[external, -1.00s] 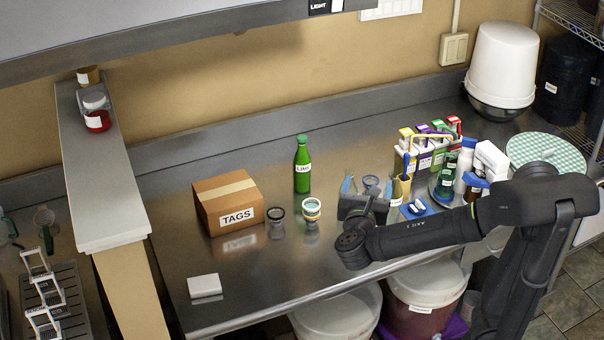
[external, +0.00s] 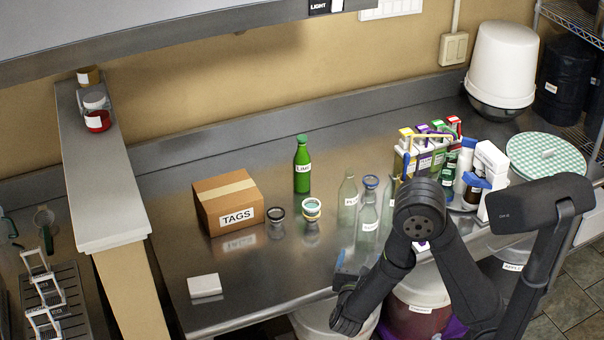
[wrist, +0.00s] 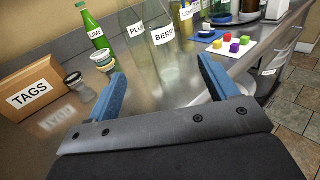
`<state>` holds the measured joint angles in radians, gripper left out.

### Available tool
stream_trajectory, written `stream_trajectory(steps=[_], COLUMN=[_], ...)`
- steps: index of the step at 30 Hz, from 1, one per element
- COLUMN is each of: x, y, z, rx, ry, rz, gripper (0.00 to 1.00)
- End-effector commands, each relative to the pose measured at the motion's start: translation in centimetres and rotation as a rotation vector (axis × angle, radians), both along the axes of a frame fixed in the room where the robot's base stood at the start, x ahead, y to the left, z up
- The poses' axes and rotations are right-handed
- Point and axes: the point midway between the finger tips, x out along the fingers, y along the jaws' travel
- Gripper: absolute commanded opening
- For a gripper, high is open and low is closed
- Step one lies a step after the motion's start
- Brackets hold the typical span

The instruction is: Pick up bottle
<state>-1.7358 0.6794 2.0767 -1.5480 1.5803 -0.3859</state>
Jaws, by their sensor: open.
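Several bottles stand upright on the steel counter. A green bottle labelled LIME (external: 302,170) stands at the back middle; it also shows at upper left in the wrist view (wrist: 97,36). Clear bottles labelled PLU… (external: 347,205) and BERR… (external: 368,226) stand nearer the front; in the wrist view, the PLU… bottle (wrist: 137,32) and BERR… bottle (wrist: 166,42) lie beyond my fingers. My gripper (wrist: 162,70) is open with blue fingers and nothing between them. In the external view it is at the counter's front edge (external: 352,262), in front of the clear bottles.
A TAGS box (external: 229,205) and two small jars (external: 311,209) stand left of the clear bottles. Bottles and cartons crowd the right (external: 440,150). Lidded buckets (external: 420,290) stand below the counter edge. The front middle of the counter is clear.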

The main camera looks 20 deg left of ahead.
Motion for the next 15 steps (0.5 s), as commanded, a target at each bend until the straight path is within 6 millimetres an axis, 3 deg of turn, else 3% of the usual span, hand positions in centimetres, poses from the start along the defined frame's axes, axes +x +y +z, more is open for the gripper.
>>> stream_trajectory(steps=[5,15], x=[1.2,6.4], y=[0.1,0.8], z=[-0.4,-0.3], rx=[0.002,0.001], ry=[0.001,0.000], rz=[-0.003,-0.005], gripper=[0.79,0.79])
